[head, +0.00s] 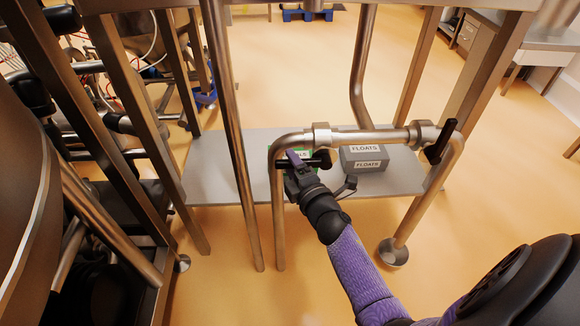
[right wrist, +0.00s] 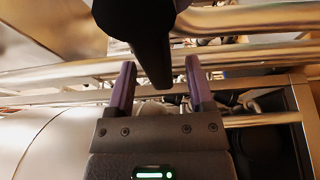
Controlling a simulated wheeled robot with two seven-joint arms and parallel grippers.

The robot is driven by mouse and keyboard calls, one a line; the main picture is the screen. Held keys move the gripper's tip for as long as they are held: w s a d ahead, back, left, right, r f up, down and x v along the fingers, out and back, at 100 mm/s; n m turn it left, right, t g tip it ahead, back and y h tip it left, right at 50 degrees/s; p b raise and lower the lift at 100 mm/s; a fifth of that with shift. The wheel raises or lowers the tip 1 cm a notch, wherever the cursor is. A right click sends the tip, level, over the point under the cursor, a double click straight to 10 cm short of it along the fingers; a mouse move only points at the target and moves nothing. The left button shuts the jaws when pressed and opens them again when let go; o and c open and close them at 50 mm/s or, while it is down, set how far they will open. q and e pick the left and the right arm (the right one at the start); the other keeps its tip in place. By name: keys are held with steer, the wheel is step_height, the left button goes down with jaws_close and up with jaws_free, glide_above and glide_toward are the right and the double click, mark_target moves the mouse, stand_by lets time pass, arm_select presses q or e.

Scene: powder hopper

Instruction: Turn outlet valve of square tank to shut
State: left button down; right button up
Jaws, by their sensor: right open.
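A steel pipe (head: 365,137) runs across a frame and bears two valve fittings with black lever handles. One black handle (head: 318,159) sticks out level at the left fitting (head: 319,136). My right gripper (head: 297,160) is right at this handle. In the right wrist view, the open fingers of my right gripper (right wrist: 158,78) stand on either side of a black handle (right wrist: 153,55), with gaps visible on both sides. The other black handle (head: 440,141), at the right fitting (head: 423,134), is tilted upward. I cannot tell which fitting is the square tank's outlet. My left gripper is not in view.
A grey shelf (head: 220,180) below the pipe holds a grey box marked FLOATS (head: 364,156) and a green-labelled item partly hidden by my gripper. Steel legs (head: 232,120) and pipes stand close around my right arm. Open orange floor lies beyond.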

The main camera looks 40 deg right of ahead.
steer(key=shift+w+d, duration=0.1)
steer(key=shift+w, duration=0.4)
jaws_close()
stand_by(0.5)
stand_by(0.4)
